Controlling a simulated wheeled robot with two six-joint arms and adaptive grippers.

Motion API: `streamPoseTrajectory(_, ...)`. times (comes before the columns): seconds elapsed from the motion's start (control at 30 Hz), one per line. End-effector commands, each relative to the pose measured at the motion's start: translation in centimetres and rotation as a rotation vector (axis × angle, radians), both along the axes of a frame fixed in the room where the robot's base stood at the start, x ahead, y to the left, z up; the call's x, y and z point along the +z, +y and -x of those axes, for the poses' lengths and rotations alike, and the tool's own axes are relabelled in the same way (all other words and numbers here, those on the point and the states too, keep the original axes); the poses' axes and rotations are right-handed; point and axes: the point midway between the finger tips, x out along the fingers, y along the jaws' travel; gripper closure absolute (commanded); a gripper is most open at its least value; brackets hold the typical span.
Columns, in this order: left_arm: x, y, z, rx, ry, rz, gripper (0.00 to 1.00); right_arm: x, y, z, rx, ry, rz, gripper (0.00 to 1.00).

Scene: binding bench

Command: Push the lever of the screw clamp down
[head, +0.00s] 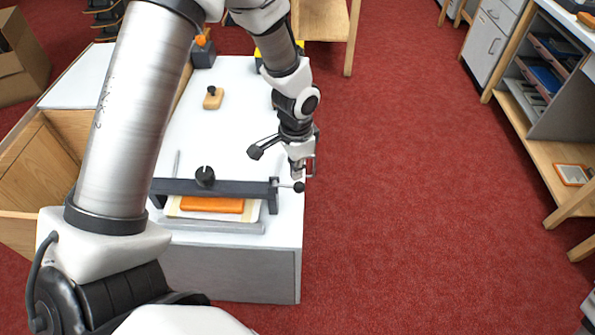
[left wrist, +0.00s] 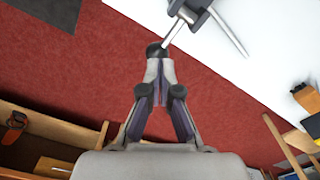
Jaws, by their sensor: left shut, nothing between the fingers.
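The screw clamp (head: 235,187) is a dark bar across a small press at the near end of the white bench, with a black knob on top. Its lever (head: 286,185) is a thin metal rod at the right end, tipped with a black ball; it sticks out to the right, roughly level. In the left wrist view the lever (left wrist: 172,33) reaches from the dark end of the clamp to its ball. My left gripper (head: 304,172) is shut and empty, fingertips close to the ball. In the left wrist view the ball is just past the fingertips (left wrist: 157,66); I cannot tell whether they touch.
An orange block (head: 211,205) lies on pale sheets under the clamp bar. A wooden tool with a black knob (head: 213,98) stands farther back on the bench (head: 245,120). Red carpet to the right is clear up to the shelves (head: 550,130).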

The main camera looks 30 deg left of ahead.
Motion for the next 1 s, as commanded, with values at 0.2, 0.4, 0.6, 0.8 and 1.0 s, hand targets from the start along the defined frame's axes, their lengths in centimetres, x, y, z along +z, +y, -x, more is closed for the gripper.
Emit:
streamPoseTrajectory(0.2, 2.0, 0.0, 0.0, 0.0, 0.0, 0.0, 1.0, 1.9, 0.0, 0.0, 0.0, 0.0, 0.0, 0.26)
streamPoseTrajectory(0.4, 3.9, 0.0, 0.0, 0.0, 0.0, 0.0, 1.0, 3.8, 0.0, 0.0, 0.0, 0.0, 0.0, 0.26)
streamPoseTrajectory(0.6, 5.8, 0.0, 0.0, 0.0, 0.0, 0.0, 1.0, 5.7, 0.0, 0.0, 0.0, 0.0, 0.0, 0.26)
streamPoseTrajectory(0.8, 7.7, 0.0, 0.0, 0.0, 0.0, 0.0, 1.0, 7.5, 0.0, 0.0, 0.0, 0.0, 0.0, 0.26)
streamPoseTrajectory(1.0, 9.2, 0.0, 0.0, 0.0, 0.0, 0.0, 1.0, 8.9, 0.0, 0.0, 0.0, 0.0, 0.0, 0.26)
